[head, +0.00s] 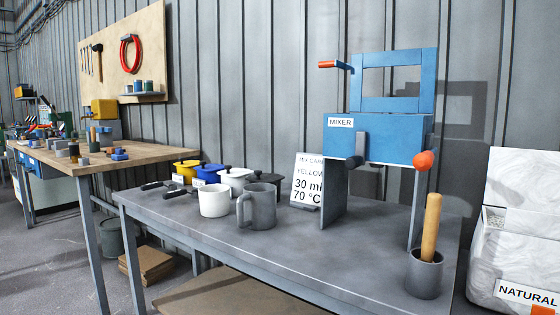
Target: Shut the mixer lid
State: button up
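The blue mixer (378,138) stands on the right part of the grey table, carried on grey legs and marked MIXER. Its lid (393,82), a blue frame with an open middle, stands up at the back of the body. A red-tipped handle (328,65) sticks out to the left from the lid. A red-orange knob (423,161) sits at the mixer's lower right front. My gripper is not in view.
The grey table (330,255) has free room at its front middle. On it are a white mug (214,200), a grey mug (257,206), several lidded pots (208,173), a recipe card (307,180) and a mortar (424,274) with a wooden pestle. A white sack (515,245) stands right.

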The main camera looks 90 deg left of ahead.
aim_at(426, 57)
jog(key=u, duration=2.75)
jog(key=k, duration=0.35)
jog(key=u, duration=1.25)
jog(key=i, duration=1.15)
jog(key=z, duration=1.1)
jog(key=i, duration=0.8)
jog(key=z, duration=0.8)
